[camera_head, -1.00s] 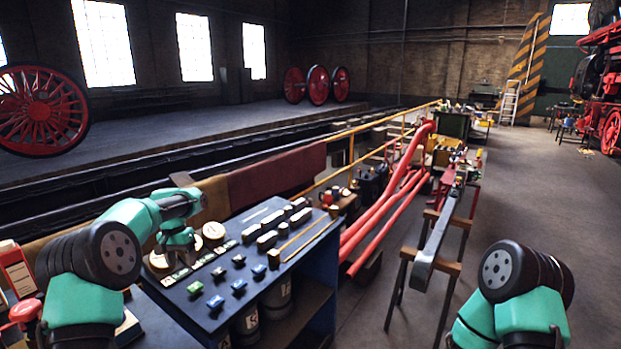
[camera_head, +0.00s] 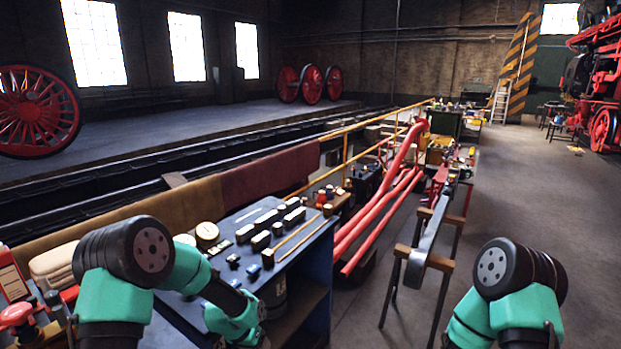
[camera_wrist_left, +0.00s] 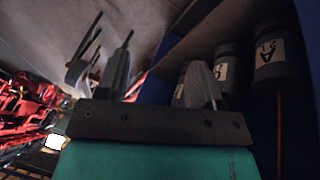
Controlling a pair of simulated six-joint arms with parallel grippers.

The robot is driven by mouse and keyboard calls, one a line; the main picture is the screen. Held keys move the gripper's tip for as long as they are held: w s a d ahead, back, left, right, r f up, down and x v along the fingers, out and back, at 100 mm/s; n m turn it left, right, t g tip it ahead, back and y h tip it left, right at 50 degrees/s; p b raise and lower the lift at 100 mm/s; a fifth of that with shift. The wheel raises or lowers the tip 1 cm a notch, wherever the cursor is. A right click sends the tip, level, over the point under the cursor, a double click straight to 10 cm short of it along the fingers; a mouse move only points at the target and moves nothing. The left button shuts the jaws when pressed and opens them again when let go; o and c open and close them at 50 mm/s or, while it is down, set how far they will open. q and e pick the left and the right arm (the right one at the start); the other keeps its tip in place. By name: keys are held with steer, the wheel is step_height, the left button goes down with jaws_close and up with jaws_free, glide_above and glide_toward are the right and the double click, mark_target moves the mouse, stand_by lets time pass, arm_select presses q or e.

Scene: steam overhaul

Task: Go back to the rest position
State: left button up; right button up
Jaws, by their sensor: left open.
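My left gripper (camera_wrist_left: 158,82) shows in the left wrist view with its two grey fingers apart and nothing between them. In the head view my left arm bends down in front of the blue bench (camera_head: 317,270); the fingers cannot be made out there. My right arm is folded at the lower right of the head view, and its gripper is outside the frame.
The bench top holds dark blocks, pale-topped bars and a round gauge (camera_head: 207,234). Labelled canisters (camera_wrist_left: 272,55) stand under it, near my left gripper. Red pipes (camera_head: 377,215) and a long metal bar on trestles (camera_head: 427,235) lie to the right.

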arm_select(q)
steer(key=s+a+f+n, duration=0.1)
steer(key=s+a+f, duration=0.1)
steer(key=s, duration=0.7)
steer(key=s+a+f+n+g, duration=0.1)
steer(key=s+a+f+n, duration=0.1)
steer(key=s+f, duration=0.3)
steer(key=s+a+f+n, duration=0.2)
steer(key=s+f, duration=0.1)
steer(key=s, duration=0.9)
steer(key=shift+s+a+f, duration=0.15)
steer(key=shift+s+a, duration=0.15)
steer(key=shift+a, duration=0.05)
